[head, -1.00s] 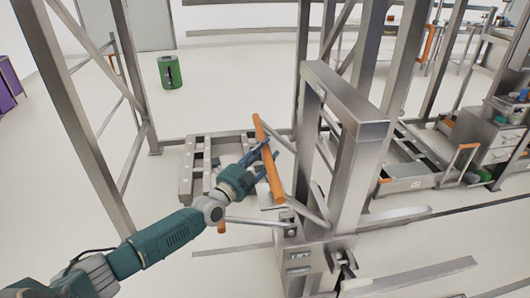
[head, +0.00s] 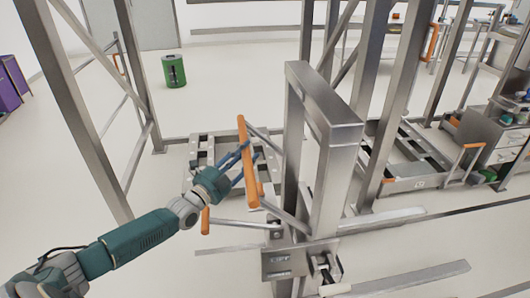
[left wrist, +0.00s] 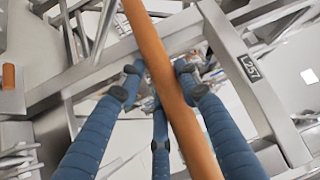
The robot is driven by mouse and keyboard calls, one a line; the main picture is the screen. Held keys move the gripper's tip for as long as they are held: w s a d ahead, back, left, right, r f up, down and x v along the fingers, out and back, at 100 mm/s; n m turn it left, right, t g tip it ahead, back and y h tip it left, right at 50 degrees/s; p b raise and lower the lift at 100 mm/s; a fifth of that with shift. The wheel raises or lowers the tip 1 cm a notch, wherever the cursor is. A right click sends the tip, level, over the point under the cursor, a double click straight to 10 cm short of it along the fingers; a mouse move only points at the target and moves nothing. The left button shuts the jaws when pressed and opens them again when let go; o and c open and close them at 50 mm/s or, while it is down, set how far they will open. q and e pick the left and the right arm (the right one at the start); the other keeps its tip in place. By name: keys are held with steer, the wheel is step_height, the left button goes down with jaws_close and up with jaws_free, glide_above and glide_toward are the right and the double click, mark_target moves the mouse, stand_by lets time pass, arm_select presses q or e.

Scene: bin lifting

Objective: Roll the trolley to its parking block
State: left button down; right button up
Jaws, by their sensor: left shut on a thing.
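My left gripper (head: 245,162) is shut around an orange handle bar (head: 242,135) on the left side of a steel arch-shaped frame (head: 335,110), which I take to be the trolley. In the left wrist view the orange bar (left wrist: 160,62) runs slantwise between the blue fingers (left wrist: 160,95). Steel rods join the handle to the frame's lower part, where a plate box (head: 287,262) sits. A second, shorter orange grip (head: 205,221) shows below my gripper. I cannot tell which thing is the parking block. My right gripper is not in view.
A low steel frame (head: 198,160) lies on the floor behind the handle. Tall steel posts (head: 75,120) stand at left. A green bin (head: 173,70) stands farther back. Another low cart (head: 415,183) and a drawer cabinet (head: 498,140) are at right. Open floor shows at left.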

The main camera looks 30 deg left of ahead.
arm_select(q)
steer(key=s+a, duration=0.9)
steer(key=a, duration=0.3)
steer(key=s+a+p, duration=0.1)
steer(key=s+a, duration=0.8)
steer(key=a, duration=0.2)
steer(key=shift+a, duration=0.35)
steer(key=shift+r, duration=0.1)
steer(key=c, duration=1.4)
jaws_free()
steer(key=shift+o, duration=1.1)
steer(key=shift+s+a, duration=0.15)
steer(key=shift+s, duration=0.1)
